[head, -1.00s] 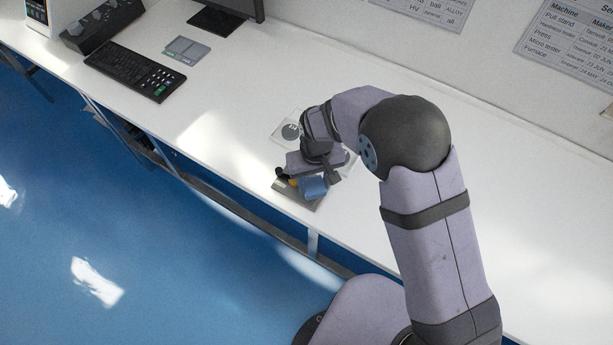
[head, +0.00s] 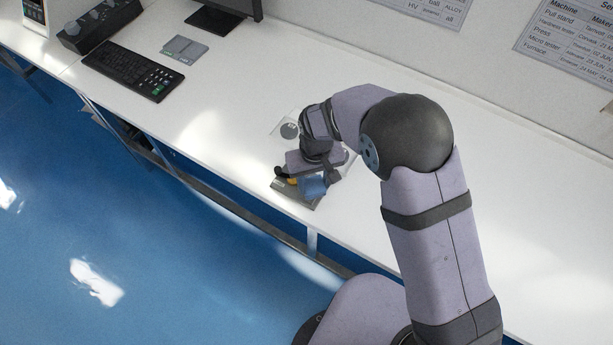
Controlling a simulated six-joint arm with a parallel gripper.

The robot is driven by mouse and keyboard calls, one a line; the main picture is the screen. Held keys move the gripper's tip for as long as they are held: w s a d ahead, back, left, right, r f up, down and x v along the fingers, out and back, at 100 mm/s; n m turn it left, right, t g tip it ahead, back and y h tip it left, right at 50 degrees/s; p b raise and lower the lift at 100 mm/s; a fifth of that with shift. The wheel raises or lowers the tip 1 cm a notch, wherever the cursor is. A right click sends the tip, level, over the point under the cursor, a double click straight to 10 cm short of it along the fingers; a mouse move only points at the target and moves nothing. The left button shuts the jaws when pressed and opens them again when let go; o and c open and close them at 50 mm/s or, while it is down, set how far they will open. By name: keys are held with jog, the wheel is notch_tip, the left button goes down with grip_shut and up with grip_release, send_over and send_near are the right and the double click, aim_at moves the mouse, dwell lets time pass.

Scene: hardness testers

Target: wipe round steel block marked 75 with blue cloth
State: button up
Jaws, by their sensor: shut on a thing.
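My gripper (head: 312,177) is low over the front part of the bench, shut on the blue cloth (head: 313,187), which shows as a blue bundle just under it. The cloth is above a grey tray or mat (head: 284,193) at the bench's front edge; I cannot tell whether it touches it. A round grey steel block (head: 290,130) lies on a pale sheet behind and left of my gripper. Its marking is too small to read, so I cannot tell if it is 75. My wrist hides part of the area around the sheet and tray.
A small yellow thing (head: 293,181) and a black thing (head: 281,171) lie beside the cloth at the tray. A black keyboard (head: 133,71) and a grey flat pad (head: 186,48) are farther left. The white bench (head: 215,110) between them and the block is clear.

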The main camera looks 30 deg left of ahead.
jog(key=a, duration=0.4)
jog(key=shift+w+f+b, duration=0.1)
jog(key=shift+b, duration=0.3)
jog(key=shift+d+p, duration=0.5)
jog(key=shift+d, duration=1.4)
jog(key=shift+a, duration=2.05)
jog(key=shift+d, duration=0.25)
jog(key=shift+d+p, duration=0.3)
jog(key=shift+d, duration=1.6)
jog(key=shift+r+p, duration=2.85)
jog(key=shift+r, duration=1.3)
